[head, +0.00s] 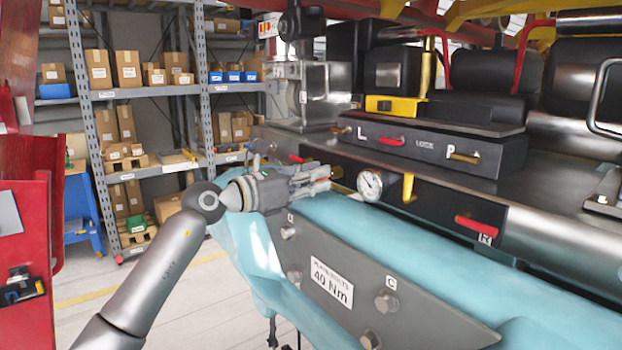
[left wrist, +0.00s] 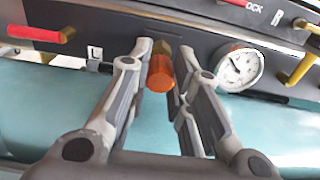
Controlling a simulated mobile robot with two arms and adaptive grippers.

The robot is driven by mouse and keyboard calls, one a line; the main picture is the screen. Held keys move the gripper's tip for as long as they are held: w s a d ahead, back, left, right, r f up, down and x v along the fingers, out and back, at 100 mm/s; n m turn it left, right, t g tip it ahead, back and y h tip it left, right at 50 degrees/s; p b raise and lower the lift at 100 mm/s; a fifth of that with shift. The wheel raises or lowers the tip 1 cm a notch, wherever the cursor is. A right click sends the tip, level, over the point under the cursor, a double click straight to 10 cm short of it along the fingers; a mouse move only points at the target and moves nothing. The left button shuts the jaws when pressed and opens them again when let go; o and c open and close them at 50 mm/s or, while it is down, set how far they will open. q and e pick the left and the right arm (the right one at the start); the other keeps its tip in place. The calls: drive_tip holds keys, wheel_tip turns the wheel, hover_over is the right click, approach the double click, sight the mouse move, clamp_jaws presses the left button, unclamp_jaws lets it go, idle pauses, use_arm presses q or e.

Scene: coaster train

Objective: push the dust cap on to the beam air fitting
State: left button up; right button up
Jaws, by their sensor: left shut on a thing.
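My left gripper (head: 322,178) reaches over the teal beam (head: 430,235) to its dark panel in the head view. In the left wrist view its fingers (left wrist: 163,58) are shut on an orange dust cap (left wrist: 161,74). The brass beam air fitting (left wrist: 160,47) shows just behind the cap, on the panel. The cap lines up roughly with the fitting and partly covers it. I cannot tell whether they touch. In the head view the cap and fitting are hidden by the gripper. My right gripper is not in view.
A pressure gauge (head: 370,184) sits close right of the fingers; it also shows in the left wrist view (left wrist: 238,67). A red handle (left wrist: 40,33) is at the left, a yellow lever (head: 408,187) beyond the gauge. A bolted grey plate (head: 345,255) lies below.

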use_arm(q)
drive_tip(key=shift+x, duration=0.8)
drive_tip(key=o, duration=0.8)
drive_tip(key=shift+d, duration=0.1)
drive_tip(key=shift+o, duration=0.2)
